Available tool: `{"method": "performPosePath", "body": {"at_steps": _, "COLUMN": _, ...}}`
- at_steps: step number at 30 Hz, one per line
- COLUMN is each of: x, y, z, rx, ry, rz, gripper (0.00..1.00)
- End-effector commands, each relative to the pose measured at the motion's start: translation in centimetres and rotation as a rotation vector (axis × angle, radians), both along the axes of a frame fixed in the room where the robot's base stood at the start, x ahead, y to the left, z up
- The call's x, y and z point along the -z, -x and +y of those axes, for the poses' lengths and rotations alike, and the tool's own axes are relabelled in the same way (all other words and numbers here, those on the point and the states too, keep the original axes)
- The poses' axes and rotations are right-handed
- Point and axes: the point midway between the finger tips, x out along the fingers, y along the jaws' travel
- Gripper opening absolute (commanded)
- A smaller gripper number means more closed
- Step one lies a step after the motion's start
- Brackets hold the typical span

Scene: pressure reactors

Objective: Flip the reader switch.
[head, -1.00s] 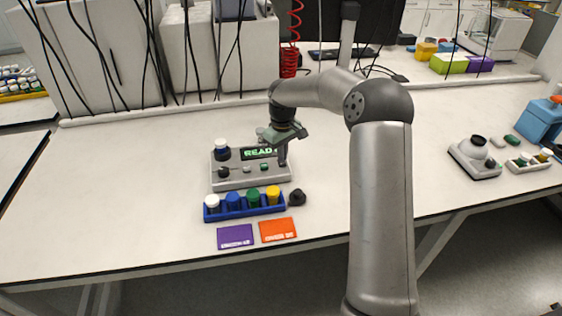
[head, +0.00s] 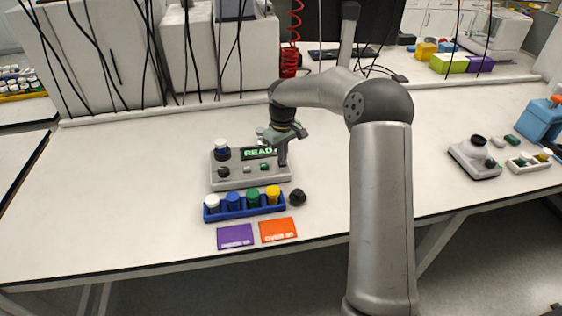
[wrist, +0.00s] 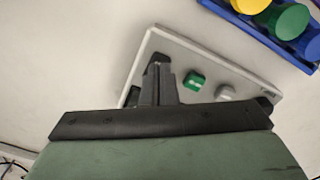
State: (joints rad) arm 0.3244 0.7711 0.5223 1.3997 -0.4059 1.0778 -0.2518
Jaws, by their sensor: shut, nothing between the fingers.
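The grey reader (head: 228,180) stands on the bench with a lit green display (head: 258,152) that reads "READ", its end hidden by my gripper. A vial with a blue body and white cap stands at its back left. My gripper (head: 283,161) is shut and empty, pointing down at the reader's right end. In the wrist view my gripper (wrist: 158,65) covers part of the reader (wrist: 185,52). A green button (wrist: 194,80) and a grey knob (wrist: 225,92) show beside the fingers. I cannot make out the switch apart from the dark fingertips, nor whether they touch it.
A blue rack (head: 244,210) with several capped vials stands just in front of the reader. A black knob-like piece (head: 297,197) is to its right. Purple (head: 235,237) and orange (head: 278,230) cards lie near the front edge. The bench left of the reader is clear.

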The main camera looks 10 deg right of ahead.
Motion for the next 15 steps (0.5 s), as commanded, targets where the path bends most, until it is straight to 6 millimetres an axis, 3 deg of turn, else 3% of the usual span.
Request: {"method": "performPosePath", "body": {"at_steps": 15, "x": 0.86, "y": 0.00, "z": 0.01, "rx": 0.000, "ry": 0.000, "rz": 0.000, "gripper": 0.00}}
